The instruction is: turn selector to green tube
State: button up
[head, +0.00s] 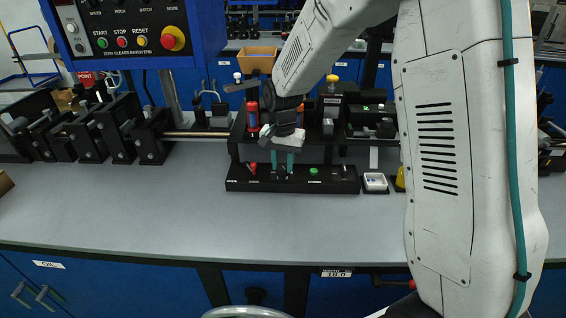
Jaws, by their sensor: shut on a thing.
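My gripper (283,172) reaches down over a long black base (240,186) on the grey bench. Its teal fingers are shut on the selector, which is mostly hidden between and behind the fingertips, so I cannot tell which way it points. A small red knob (252,168) stands on the base just left of my gripper. A green button-like knob (313,171) sits to the right, apart from the fingers. Small white labels along the base front are too small to read. A red tube (252,115) stands upright on the rack behind; no green tube is clearly visible.
A small white tray (375,182) sits right of the base, with a yellow object (400,179) beside it. Black fixtures (120,128) line the bench at left. A blue control panel (128,30) hangs at upper left. The front bench surface (150,215) is clear.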

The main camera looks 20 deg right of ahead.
aim_at(283, 167)
dwell(0.4)
jog(key=o, duration=1)
jog(key=shift+c, duration=0.2)
notch_tip(283, 167, up, 8)
jog(key=shift+f, duration=0.1)
jog(key=shift+s, duration=0.1)
